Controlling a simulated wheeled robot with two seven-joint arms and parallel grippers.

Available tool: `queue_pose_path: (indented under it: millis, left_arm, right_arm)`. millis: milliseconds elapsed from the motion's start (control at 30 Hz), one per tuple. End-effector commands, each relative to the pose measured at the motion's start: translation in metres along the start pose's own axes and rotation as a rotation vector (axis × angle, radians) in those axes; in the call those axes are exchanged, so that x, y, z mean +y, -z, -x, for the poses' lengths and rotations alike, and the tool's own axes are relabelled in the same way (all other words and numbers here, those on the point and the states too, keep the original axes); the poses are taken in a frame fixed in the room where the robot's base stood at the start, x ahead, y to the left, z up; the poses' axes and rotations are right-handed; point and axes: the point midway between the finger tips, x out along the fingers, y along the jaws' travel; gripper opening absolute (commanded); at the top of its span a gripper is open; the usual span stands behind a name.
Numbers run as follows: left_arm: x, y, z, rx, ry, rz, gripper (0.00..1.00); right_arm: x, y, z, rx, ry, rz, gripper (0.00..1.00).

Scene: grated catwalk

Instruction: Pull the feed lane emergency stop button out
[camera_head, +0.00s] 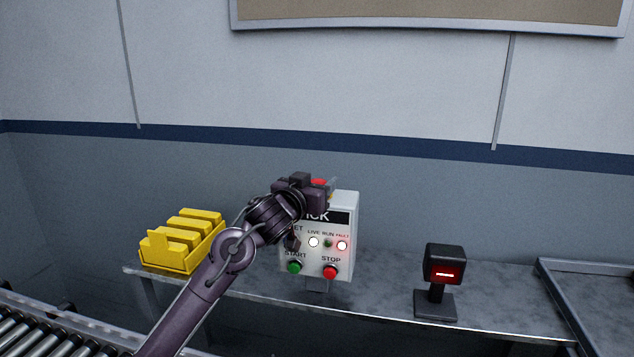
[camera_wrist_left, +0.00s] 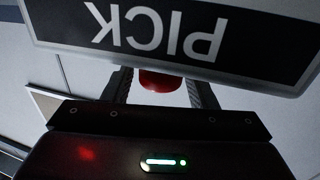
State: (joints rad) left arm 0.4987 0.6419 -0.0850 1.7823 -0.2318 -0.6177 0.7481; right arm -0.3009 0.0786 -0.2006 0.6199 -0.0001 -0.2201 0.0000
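The white control box (camera_head: 347,265) stands on the bench, with a black PICK label across its upper front. A red emergency stop button (camera_head: 319,183) sits at its top, partly hidden by my gripper. My left gripper (camera_head: 326,186) is at the top of the box. In the left wrist view the red button (camera_wrist_left: 160,81) lies between the two fingers (camera_wrist_left: 162,92), with a narrow gap visible on each side. The fingers look open around it, not clamped. The PICK label appears upside down there. My right gripper is in neither view.
The box front has a green START button (camera_head: 294,267), a red STOP button (camera_head: 330,272) and small lamps. A yellow bin rack (camera_head: 165,262) stands left, a black scanner (camera_head: 443,265) right. A dark tray (camera_head: 590,300) is at far right, a roller conveyor (camera_head: 40,330) lower left.

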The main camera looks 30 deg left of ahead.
Motion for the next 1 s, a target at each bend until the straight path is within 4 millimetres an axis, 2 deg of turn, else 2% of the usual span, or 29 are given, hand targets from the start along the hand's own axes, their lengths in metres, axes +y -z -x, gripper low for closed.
queue_pose_path:
  millis: [33,200,300,567,833,867,1000]
  left_arm:
    - [0.0,0.0,0.0,0.0,0.0,0.0,0.45]
    - [0.0,0.0,0.0,-0.001,0.0,0.0,0.23]
    - [0.0,0.0,0.0,-0.001,0.0,0.0,0.13]
    - [0.0,0.019,0.0,0.001,0.001,0.003,0.14]
    - [-0.001,0.02,0.001,0.007,0.002,0.002,0.14]
    - [-0.001,0.02,0.001,0.008,0.002,0.002,0.39]
    - [-0.001,0.019,0.001,0.006,0.001,0.001,0.57]
  right_arm:
    - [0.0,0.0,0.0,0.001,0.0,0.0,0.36]
    - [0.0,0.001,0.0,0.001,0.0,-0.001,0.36]
    - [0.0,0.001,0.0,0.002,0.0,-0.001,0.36]
    - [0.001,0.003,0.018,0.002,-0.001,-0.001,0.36]
    - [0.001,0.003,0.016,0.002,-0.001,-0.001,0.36]
    - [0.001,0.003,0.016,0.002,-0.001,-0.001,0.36]
    - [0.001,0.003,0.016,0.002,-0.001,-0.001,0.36]
